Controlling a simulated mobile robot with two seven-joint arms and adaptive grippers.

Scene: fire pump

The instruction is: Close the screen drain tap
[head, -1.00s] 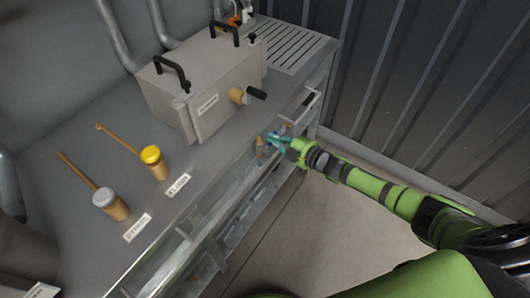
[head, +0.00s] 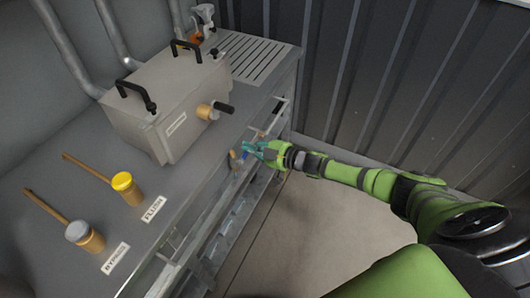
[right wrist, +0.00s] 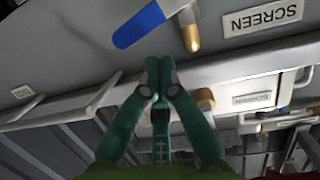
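The screen drain tap shows at the top of the right wrist view, with a blue lever handle (right wrist: 138,25) and a brass body (right wrist: 191,38). A SCREEN label (right wrist: 262,17) sits to the right of it. My right gripper (right wrist: 158,63) has its two teal fingers together with nothing visible between them. Its tips are just below the blue handle in that view, seemingly apart from it. In the head view my right gripper (head: 256,149) is at the bench's front, beside the small blue handle (head: 233,154). My left gripper is out of view.
A yellow-topped valve (head: 123,185) and a grey-topped valve (head: 85,236) stand on the bench at left. A rail (right wrist: 210,72) crosses close to my fingers. The floor right of the bench is clear.

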